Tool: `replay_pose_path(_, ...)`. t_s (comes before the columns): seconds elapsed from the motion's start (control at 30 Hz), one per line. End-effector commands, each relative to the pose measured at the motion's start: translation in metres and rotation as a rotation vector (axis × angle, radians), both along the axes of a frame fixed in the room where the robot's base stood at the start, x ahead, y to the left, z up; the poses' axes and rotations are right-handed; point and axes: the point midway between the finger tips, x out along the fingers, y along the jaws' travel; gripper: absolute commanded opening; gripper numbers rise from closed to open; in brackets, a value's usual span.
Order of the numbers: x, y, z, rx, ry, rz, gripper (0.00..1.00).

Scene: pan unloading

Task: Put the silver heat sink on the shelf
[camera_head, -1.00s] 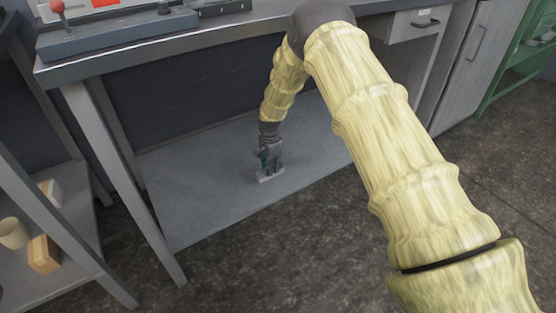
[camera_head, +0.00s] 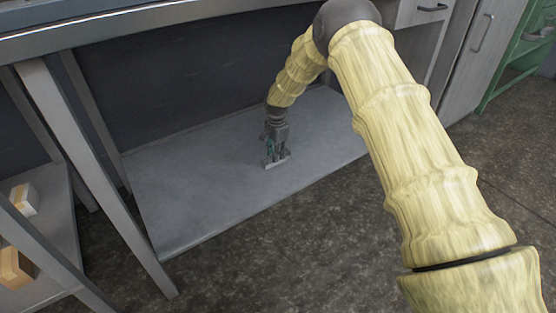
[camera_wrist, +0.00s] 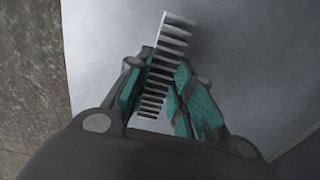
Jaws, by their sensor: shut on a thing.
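The silver heat sink (camera_wrist: 176,32) is a finned metal piece, seen between the teal-padded fingers of my gripper (camera_wrist: 168,95) in the wrist view. The gripper is shut on it, and its far end sticks out past the fingertips. In the head view my gripper (camera_head: 276,152) points down over the grey lower shelf (camera_head: 200,190) under the workbench, near its front edge. The heat sink (camera_head: 277,163) shows as a small light piece at the fingertips, at or just above the shelf surface. I cannot tell whether it touches.
The workbench top (camera_head: 120,28) overhangs the shelf. A bench leg (camera_head: 95,175) stands at the left. The shelf around the gripper is bare.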

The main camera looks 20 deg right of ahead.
Motion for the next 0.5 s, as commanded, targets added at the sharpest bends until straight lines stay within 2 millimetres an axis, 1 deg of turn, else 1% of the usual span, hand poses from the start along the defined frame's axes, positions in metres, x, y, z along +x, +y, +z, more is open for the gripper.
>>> replay_pose_path(0.03, 0.000, 0.001, -0.010, 0.000, -0.001, 0.001, 0.00)
replay_pose_path(0.17, 0.001, 0.003, -0.019, 0.002, -0.002, 0.003, 0.00)
replay_pose_path(0.5, 0.001, 0.002, -0.020, 0.001, -0.002, 0.001, 0.00)
